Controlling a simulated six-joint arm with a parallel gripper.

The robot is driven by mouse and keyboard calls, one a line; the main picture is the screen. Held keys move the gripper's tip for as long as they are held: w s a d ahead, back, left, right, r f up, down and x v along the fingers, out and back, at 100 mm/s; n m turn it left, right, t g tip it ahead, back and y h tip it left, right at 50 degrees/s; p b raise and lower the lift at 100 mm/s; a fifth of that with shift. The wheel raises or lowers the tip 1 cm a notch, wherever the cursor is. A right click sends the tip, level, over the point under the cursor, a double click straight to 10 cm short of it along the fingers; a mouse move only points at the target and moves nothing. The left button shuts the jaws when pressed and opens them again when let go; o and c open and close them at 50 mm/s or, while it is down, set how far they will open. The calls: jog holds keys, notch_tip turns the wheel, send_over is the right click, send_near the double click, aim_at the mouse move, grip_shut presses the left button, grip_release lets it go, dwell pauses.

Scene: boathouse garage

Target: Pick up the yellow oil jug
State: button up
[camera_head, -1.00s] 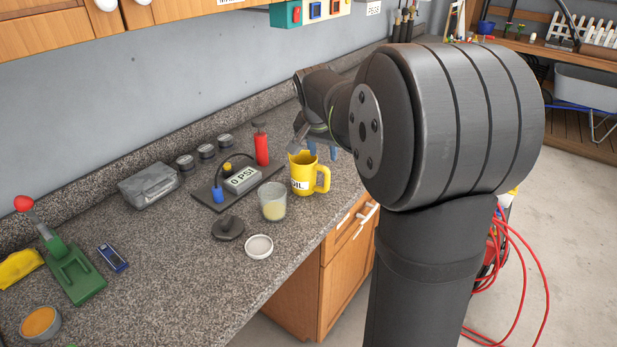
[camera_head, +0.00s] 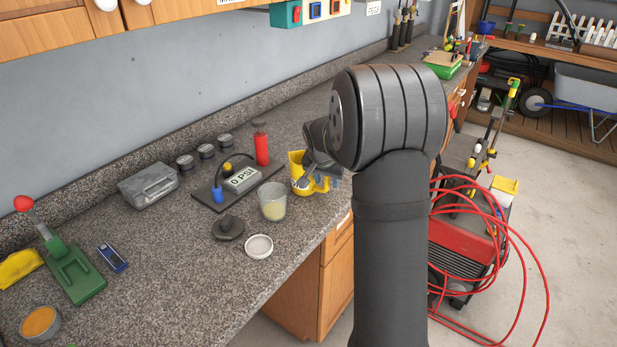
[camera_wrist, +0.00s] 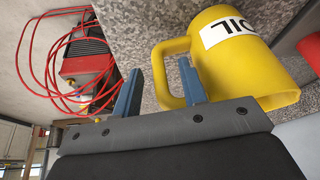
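The yellow oil jug (camera_head: 296,160) stands on the granite counter near its front edge, partly hidden by my gripper (camera_head: 318,180). In the wrist view the jug (camera_wrist: 250,65) shows large, with its white label and its handle toward my gripper (camera_wrist: 160,92). My two blue-grey fingers are spread apart, with the handle between them. The right finger lies inside the handle loop, between the handle and the jug's body. The left finger is outside the handle, with a gap visible. I cannot tell whether any finger touches the jug.
A clear cup (camera_head: 272,205) stands close left of the jug. A white lid (camera_head: 259,246) lies near the counter edge. A red machine with hoses (camera_head: 465,250) stands on the floor.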

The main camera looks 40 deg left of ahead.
jog(key=shift+w+a+f, duration=0.1)
jog(key=shift+w+f, duration=0.1)
jog(key=shift+f, duration=0.25)
grip_shut()
jog(key=shift+r, duration=0.1)
